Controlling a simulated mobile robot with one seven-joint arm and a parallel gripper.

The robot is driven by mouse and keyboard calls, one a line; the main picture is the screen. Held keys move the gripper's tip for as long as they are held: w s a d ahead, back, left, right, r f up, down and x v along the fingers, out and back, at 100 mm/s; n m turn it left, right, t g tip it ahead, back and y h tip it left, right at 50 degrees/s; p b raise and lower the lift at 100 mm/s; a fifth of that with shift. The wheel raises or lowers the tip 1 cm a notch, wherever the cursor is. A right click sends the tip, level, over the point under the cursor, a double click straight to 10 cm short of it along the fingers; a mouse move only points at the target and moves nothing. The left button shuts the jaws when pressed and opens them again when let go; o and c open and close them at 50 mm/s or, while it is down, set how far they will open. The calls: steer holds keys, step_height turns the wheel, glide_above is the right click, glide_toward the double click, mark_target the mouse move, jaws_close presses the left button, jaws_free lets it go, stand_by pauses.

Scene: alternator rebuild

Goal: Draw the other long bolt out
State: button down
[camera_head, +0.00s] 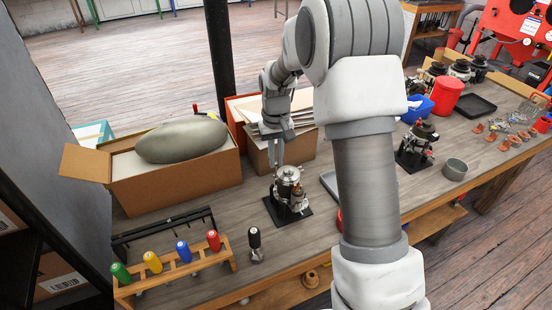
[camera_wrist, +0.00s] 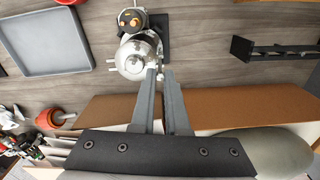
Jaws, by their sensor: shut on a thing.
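The alternator (camera_head: 291,180) stands on a black base plate (camera_head: 296,216) on the bench. In the wrist view its silvery round body (camera_wrist: 136,58) lies just beyond my fingertips, with two thin pins sticking out on its left. My gripper (camera_head: 279,163) points down at the alternator's top edge. In the wrist view my fingertips (camera_wrist: 161,72) are close together at the body's right edge, shut on a small silvery bolt end (camera_wrist: 160,76). Most of the bolt is hidden, so I cannot tell how far it sits in the alternator.
A screwdriver rack (camera_head: 180,270) with coloured handles and a black-handled tool (camera_head: 255,243) are at front left. A cardboard box (camera_head: 185,190) with a grey oval thing stands left. A grey tray (camera_wrist: 43,43) lies beside the alternator. A second alternator (camera_head: 416,142) stands right.

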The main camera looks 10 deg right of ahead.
steer(key=shift+r, duration=0.15)
steer(key=shift+r+p, duration=0.85)
steer(key=shift+r, duration=0.25)
steer(key=shift+r+p, duration=0.9)
steer(key=shift+r, duration=0.4)
steer(key=shift+r, duration=0.1)
steer(key=shift+r+p, duration=0.45)
steer(key=shift+r, duration=0.1)
